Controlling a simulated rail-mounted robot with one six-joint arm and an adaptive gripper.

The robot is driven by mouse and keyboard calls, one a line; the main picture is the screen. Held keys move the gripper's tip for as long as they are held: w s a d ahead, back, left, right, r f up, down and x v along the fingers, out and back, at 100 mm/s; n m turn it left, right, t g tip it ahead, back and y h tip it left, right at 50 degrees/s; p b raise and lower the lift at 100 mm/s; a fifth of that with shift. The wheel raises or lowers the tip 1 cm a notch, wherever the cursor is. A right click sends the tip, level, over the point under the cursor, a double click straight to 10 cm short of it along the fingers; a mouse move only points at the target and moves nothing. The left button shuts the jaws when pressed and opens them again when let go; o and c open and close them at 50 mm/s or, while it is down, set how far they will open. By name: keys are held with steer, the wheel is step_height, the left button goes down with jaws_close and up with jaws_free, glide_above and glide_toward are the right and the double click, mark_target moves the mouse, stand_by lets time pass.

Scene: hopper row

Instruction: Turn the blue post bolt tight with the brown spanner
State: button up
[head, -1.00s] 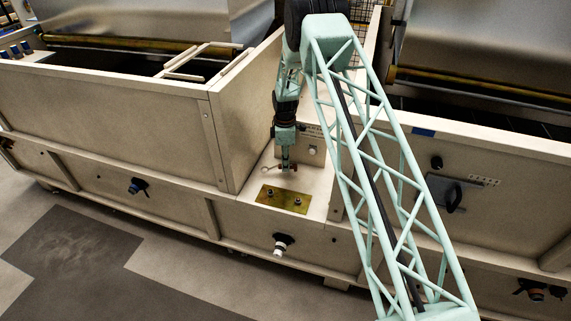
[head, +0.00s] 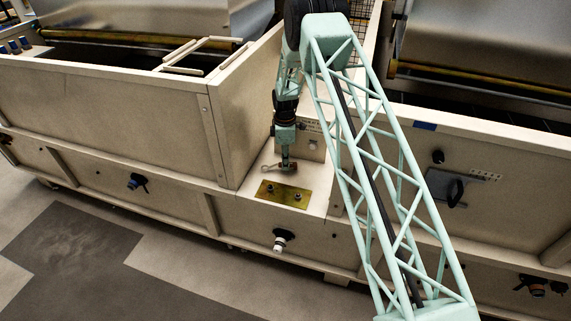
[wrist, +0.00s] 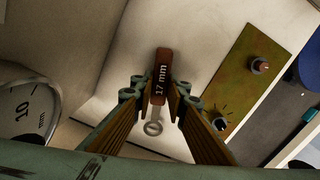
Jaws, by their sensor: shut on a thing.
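The brown spanner (wrist: 161,73), marked "17 mm", has a bare metal ring end (wrist: 153,128). My gripper (wrist: 158,92) is shut on its brown handle. In the head view my gripper (head: 288,163) holds it over the pale ledge, behind the brass plate (head: 284,194), with the ring end to the left. The plate also shows in the wrist view (wrist: 243,75), right of the gripper. It carries two bolts: one with a reddish top (wrist: 260,65), and a darker one (wrist: 220,124) with tick marks around it. I cannot tell which post is blue. The spanner is apart from both bolts.
A tall wooden hopper wall (head: 228,125) rises left of the ledge. A small box with a white knob (head: 312,145) stands behind the gripper. A round dial (wrist: 25,112) shows at the wrist view's left. A black-and-white knob (head: 281,240) sticks out below the plate.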

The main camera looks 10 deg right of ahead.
steer(key=shift+f+b, duration=0.35)
steer(key=shift+f, duration=0.3)
steer(key=o, duration=1)
steer(key=shift+r, duration=0.2)
steer(key=shift+r, duration=5.85)
steer(key=shift+r, duration=0.15)
